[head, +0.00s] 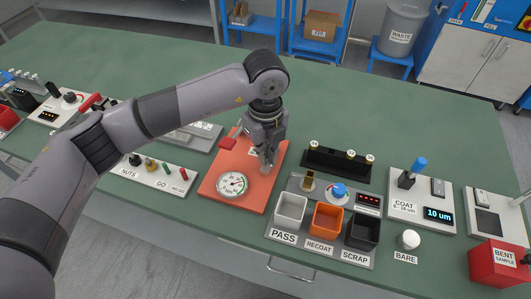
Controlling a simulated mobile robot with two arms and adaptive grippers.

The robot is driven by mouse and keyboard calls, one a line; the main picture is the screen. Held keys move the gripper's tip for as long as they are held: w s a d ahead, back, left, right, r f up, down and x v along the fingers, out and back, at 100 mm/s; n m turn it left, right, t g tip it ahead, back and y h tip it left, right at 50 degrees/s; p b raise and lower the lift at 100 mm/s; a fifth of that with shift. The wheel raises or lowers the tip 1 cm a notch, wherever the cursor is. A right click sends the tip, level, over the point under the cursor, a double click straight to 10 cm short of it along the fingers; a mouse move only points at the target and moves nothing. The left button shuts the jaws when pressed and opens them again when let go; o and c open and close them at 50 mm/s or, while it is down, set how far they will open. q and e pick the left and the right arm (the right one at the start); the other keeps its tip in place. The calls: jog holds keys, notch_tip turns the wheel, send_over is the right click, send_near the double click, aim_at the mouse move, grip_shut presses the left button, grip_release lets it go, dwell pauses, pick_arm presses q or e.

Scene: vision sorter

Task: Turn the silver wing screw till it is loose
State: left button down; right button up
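My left gripper (267,158) points down over the right part of an orange-red board (247,201). Its fingers are small and partly merge with a grey, silvery part (265,169) just beneath them. I cannot tell whether that part is the silver wing screw or whether the fingers touch it. No wing shape shows clearly. A round white dial gauge (232,185) lies at the front left of the board, and a red piece (228,144) is at its back left. My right gripper is not in view.
A sorting tray with a white bin (291,208), an orange bin (327,218) and a black bin (362,231) stands right of the board. A black rack (337,164) is behind it. A nuts strip (150,174) lies left. The green table behind is clear.

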pick_arm(q)
jog(key=shift+f, duration=0.1)
jog(key=c, duration=1.8)
grip_release()
notch_tip(320, 180, up, 12)
